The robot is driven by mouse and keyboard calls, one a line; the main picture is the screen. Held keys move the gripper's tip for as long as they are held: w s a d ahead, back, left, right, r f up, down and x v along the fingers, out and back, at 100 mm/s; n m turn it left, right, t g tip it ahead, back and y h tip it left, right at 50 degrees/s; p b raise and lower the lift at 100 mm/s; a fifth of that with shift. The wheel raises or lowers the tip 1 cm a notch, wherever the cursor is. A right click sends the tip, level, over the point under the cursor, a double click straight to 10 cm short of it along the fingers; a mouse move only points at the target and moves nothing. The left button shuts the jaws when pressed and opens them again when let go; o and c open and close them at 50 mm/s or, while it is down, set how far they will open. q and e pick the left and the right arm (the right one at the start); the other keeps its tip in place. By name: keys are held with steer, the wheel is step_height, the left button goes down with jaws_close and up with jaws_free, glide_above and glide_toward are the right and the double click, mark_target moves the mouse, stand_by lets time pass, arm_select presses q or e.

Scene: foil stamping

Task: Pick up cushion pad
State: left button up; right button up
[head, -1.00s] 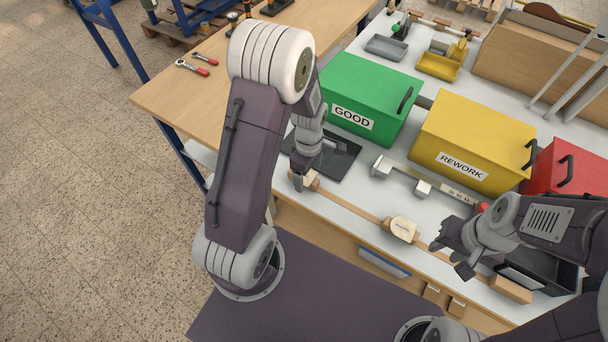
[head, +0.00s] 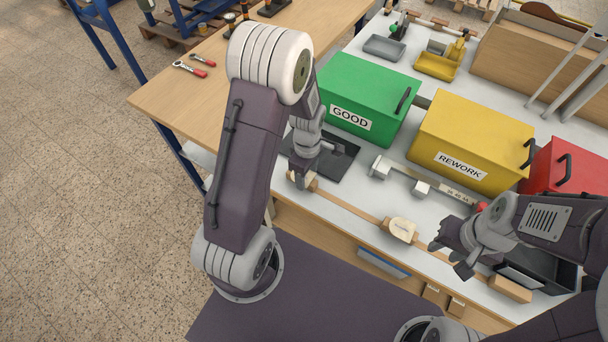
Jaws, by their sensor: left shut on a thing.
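My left gripper (head: 300,180) is low at the front edge of the white worktop, shut on a small pale beige piece (head: 292,176), mostly hidden by the fingers. I cannot tell for certain whether this piece is the cushion pad. A cream rounded block (head: 402,229) sits on the wooden strip along the worktop's front edge, between my grippers. My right gripper (head: 452,251) hangs to the right of that block, open and apart from it, with nothing seen between its fingers.
Green GOOD (head: 368,93), yellow REWORK (head: 474,138) and red (head: 572,172) bins stand behind. A dark plate (head: 334,158) lies behind my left gripper. A metal fixture (head: 421,188) stands mid-worktop. A black tray (head: 540,268) and wooden block (head: 510,289) are at right.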

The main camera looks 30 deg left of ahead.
mark_target(308, 180)
arm_select(q)
steer(key=shift+r, duration=0.45)
steer(key=r, duration=0.4)
steer(key=shift+s+d+r, duration=0.15)
steer(key=shift+d, duration=0.1)
steer(key=s+d+r, duration=0.6)
steer(key=s+d, duration=0.1)
steer(key=d, duration=0.1)
steer(key=shift+d+r+p, duration=0.2)
steer(key=shift+d+p, duration=0.15)
steer(key=shift+p, duration=0.05)
